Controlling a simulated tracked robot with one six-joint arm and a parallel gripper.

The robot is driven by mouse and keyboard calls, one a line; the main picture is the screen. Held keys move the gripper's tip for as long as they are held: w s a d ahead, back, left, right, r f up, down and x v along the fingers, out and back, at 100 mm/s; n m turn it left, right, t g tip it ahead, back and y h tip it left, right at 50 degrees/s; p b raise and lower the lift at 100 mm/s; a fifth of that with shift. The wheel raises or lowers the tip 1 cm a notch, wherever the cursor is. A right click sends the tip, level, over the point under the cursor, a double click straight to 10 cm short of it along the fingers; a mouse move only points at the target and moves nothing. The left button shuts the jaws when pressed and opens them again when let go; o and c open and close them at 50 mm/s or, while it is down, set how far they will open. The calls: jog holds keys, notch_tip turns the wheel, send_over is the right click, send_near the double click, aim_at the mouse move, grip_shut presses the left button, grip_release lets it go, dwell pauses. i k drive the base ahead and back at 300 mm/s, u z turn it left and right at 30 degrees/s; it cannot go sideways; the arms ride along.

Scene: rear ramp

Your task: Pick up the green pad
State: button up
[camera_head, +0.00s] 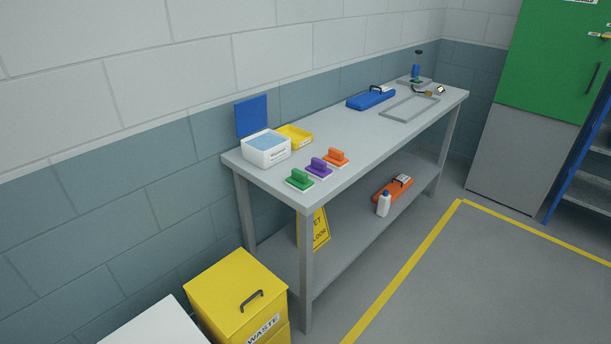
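The green pad (300,180) has a green handle on a white base. It lies on the grey workbench (368,131) near its front left corner. A purple pad (319,168) and an orange pad (336,158) lie in a row beside it, toward the back right. All three sit flat and apart from one another. My gripper is not in view.
A white tub (266,150) with a raised blue lid (251,116) and a yellow tray (294,137) stand behind the pads. A blue case (371,98) lies farther along the bench. A yellow waste bin (236,286) stands below the bench's left end. Floor at right is clear.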

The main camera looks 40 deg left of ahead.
aim_at(299, 181)
jog(key=z, duration=0.05)
jog(key=i, duration=2.6)
jog(key=u, duration=2.55)
